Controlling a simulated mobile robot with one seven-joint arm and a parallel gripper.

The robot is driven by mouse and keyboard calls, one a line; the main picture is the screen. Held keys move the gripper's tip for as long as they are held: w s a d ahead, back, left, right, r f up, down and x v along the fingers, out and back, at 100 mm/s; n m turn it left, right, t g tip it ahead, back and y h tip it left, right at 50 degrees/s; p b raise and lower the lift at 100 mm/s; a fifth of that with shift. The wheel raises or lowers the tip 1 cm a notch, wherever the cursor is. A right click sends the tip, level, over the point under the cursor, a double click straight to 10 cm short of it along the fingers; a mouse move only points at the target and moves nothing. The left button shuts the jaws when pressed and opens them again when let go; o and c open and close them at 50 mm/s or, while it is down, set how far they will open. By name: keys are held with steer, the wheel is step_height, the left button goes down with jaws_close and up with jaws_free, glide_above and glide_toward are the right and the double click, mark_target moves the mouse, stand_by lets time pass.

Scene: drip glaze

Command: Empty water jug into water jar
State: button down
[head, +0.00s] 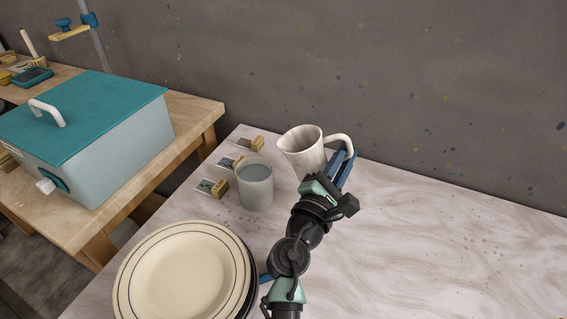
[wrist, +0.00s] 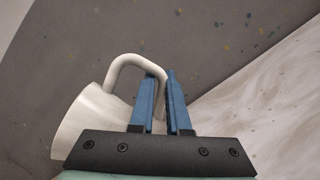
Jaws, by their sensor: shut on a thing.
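The water jug (head: 302,148) is white with a spout on its left and a loop handle on its right. In the head view it is tilted a little toward the left, and its inside is partly visible; I cannot tell how much water is in it. My gripper (head: 345,165) is shut on the jug's handle, and the wrist view shows the handle (wrist: 122,60) between the blue fingers (wrist: 160,98). The water jar (head: 256,188) is a grey translucent cup standing on the marbled table, left of and nearer than the jug. Water shows inside the jar. The jug's spout is beyond the jar's rim to the right.
Several small cards in wooden holders (head: 219,188) stand left of the jar. A stack of plates (head: 183,278) sits at the front left. A teal-lidded box (head: 90,135) is on a wooden table to the left. The right side of the marbled table (head: 450,240) is clear.

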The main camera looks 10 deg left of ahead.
mark_target(349, 136)
step_height(349, 136, up, 5)
steer(key=m+p, duration=0.1)
steer(key=p, duration=0.2)
steer(key=m+g+p, duration=0.1)
steer(key=p, duration=0.2)
steer(key=shift+a+f+m, duration=0.1)
steer(key=shift+f+m, duration=0.1)
steer(key=shift+m, duration=0.2)
steer(key=shift+r+m+g+p, duration=0.3)
steer(key=shift+r+m+p, duration=0.1)
steer(key=shift+p, duration=0.75)
steer(key=shift+f, duration=0.1)
steer(key=shift+f, duration=0.1)
